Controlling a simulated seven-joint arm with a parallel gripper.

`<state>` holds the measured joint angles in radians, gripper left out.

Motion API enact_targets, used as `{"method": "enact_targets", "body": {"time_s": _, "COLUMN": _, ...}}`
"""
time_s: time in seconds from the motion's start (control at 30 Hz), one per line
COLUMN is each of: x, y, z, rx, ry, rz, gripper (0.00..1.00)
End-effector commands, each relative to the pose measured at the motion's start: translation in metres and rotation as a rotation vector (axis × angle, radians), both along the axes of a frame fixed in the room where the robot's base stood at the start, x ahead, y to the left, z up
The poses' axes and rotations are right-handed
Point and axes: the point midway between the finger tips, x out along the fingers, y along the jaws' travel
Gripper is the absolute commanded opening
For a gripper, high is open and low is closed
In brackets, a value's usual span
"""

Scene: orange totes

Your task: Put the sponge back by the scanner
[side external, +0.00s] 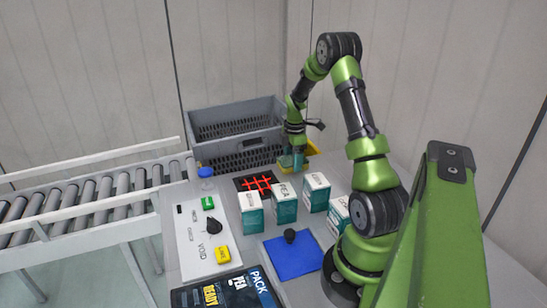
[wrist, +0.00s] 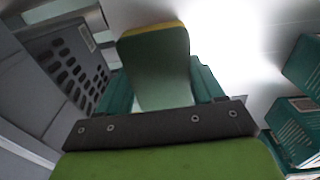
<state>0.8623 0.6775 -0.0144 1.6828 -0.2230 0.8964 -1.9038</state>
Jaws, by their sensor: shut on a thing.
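My gripper (wrist: 160,90) is shut on a green block with a yellow edge, which looks like the sponge (wrist: 155,65); it sits between teal fingers in the wrist view. The sponge cannot be clearly told apart there.
Several white-and-teal cartons (side external: 285,205) stand in a row near my gripper. A roller conveyor (side external: 90,205) is at left.

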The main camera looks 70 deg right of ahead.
Motion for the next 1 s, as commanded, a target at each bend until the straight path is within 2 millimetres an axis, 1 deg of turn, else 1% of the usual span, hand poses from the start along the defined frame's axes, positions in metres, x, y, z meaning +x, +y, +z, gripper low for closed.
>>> {"method": "enact_targets", "body": {"time_s": 0.27, "x": 0.0, "y": 0.0, "z": -0.002, "rx": 0.001, "ry": 0.001, "rz": 0.0, "gripper": 0.39}}
{"method": "enact_targets", "body": {"time_s": 0.3, "x": 0.0, "y": 0.0, "z": -0.003, "rx": 0.001, "ry": 0.001, "rz": 0.001, "gripper": 0.69}}
{"method": "enact_targets", "body": {"time_s": 0.47, "x": 0.0, "y": 0.0, "z": -0.002, "rx": 0.0, "ry": 0.0, "rz": 0.001, "gripper": 0.93}}
{"method": "enact_targets", "body": {"time_s": 0.77, "x": 0.0, "y": 0.0, "z": -0.001, "rx": -0.001, "ry": -0.001, "rz": 0.0, "gripper": 0.93}}
{"method": "enact_targets", "body": {"time_s": 0.87, "x": 0.001, "y": -0.001, "z": 0.008, "rx": -0.003, "ry": -0.003, "rz": 0.0, "gripper": 0.93}}
{"method": "enact_targets", "body": {"time_s": 0.97, "x": 0.001, "y": -0.001, "z": 0.024, "rx": -0.004, "ry": -0.004, "rz": 0.0, "gripper": 0.93}}
{"method": "enact_targets", "body": {"time_s": 1.0, "x": 0.001, "y": -0.001, "z": 0.032, "rx": -0.005, "ry": -0.005, "rz": 0.001, "gripper": 0.93}}
